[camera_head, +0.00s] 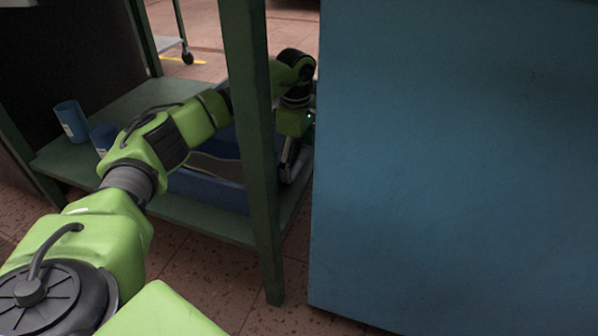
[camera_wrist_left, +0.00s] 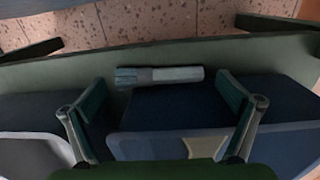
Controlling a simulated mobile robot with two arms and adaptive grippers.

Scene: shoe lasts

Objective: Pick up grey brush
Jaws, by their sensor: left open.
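The grey brush (camera_wrist_left: 165,76) shows in the left wrist view, with a light grey handle on the right and darker bluish bristles on the left. It lies crosswise on the green shelf (camera_wrist_left: 50,70), just beyond the dark blue bin. My left gripper (camera_wrist_left: 163,104) is open, one finger on each side of the picture. The brush lies ahead of the fingertips, across the gap between them, and nothing is held. In the head view my left gripper (camera_head: 290,165) is low over the shelf, partly behind a green post. I cannot make out the brush there. My right gripper is not in view.
Blue bins (camera_head: 207,190) stand on the lower shelf below my left arm. Two blue cups (camera_head: 71,121) stand at the shelf's left end. A green post (camera_head: 254,150) stands close to my arm. A large blue panel (camera_head: 455,170) fills the right side.

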